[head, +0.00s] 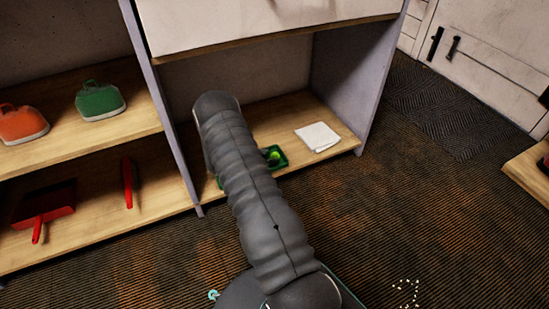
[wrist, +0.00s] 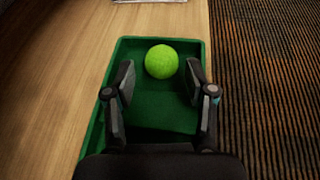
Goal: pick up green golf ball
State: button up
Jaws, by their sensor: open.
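The green golf ball (wrist: 161,61) is bright yellow-green and rests in a dark green tray (wrist: 148,42) on the wooden shelf. In the wrist view my gripper (wrist: 160,80) is open, with one finger on each side of the ball's near part. The fingers look apart from the ball, with a gap on both sides. In the head view the ball (head: 274,155) and part of the tray (head: 281,164) show to the right of my arm, on the low shelf. My arm hides the rest of the tray and my gripper there.
A folded white cloth (head: 318,137) lies on the same shelf (head: 312,108), right of the tray. A grey upright panel (head: 368,75) bounds the shelf on the right. A white drawer front (head: 250,20) hangs above. Left shelves hold a red dustpan (head: 45,205) and a green bag-like item (head: 100,101).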

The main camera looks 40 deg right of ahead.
aim_at(271, 157)
jog(key=x, duration=0.4)
jog(key=shift+d+f+b, duration=0.1)
jog(key=shift+f+b, duration=0.2)
jog(key=shift+f, duration=0.1)
jog(key=c, duration=0.9)
jog(key=shift+r, duration=0.1)
